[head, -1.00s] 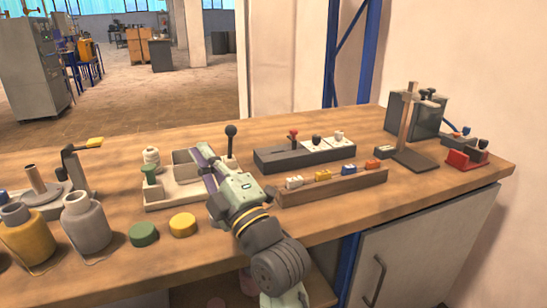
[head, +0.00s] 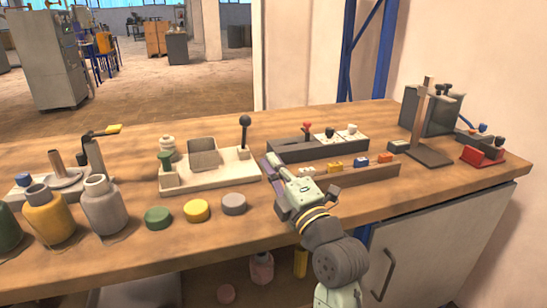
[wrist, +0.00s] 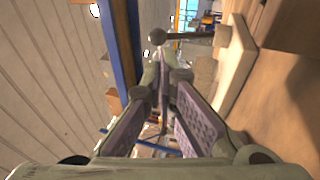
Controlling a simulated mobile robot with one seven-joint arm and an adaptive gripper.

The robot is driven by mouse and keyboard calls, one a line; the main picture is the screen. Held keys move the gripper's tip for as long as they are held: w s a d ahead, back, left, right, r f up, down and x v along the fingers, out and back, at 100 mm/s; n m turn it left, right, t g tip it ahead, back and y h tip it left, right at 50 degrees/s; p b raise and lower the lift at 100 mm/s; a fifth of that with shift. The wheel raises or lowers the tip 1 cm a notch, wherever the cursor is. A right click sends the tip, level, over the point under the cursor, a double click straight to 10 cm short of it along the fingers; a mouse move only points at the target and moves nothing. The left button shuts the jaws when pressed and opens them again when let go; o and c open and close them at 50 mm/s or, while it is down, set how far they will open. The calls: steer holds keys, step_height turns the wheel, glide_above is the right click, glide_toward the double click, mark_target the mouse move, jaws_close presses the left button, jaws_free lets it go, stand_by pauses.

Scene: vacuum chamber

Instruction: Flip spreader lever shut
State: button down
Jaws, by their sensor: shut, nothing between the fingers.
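A lever with a dark ball knob (head: 244,120) stands about upright at the right end of a pale base (head: 212,176). It looks like the spreader lever, but no label shows. My gripper (head: 270,163) is shut and empty, just right of the lever and in front of the long dark block. In the wrist view, the knob (wrist: 158,34) shows just beyond the closed fingertips (wrist: 164,62), its rod running right to the pale base (wrist: 236,60). I see no clear contact between fingers and lever.
A dark block with a red-knobbed lever (head: 307,127) and a wooden rack (head: 345,178) of coloured pieces lie right of my gripper. Green, yellow and grey discs (head: 234,204) lie in front of the base. Bottles (head: 103,208) stand at left. A metal stand (head: 420,118) is at right.

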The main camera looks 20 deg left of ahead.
mark_target(249, 125)
steer(key=p+x, duration=0.4)
steer(key=x, duration=0.6)
steer(key=shift+r, duration=0.1)
steer(key=shift+w+a+p, duration=0.25)
steer(key=shift+w+p, duration=0.05)
steer(key=shift+w, duration=0.05)
steer(key=shift+w+r, duration=0.1)
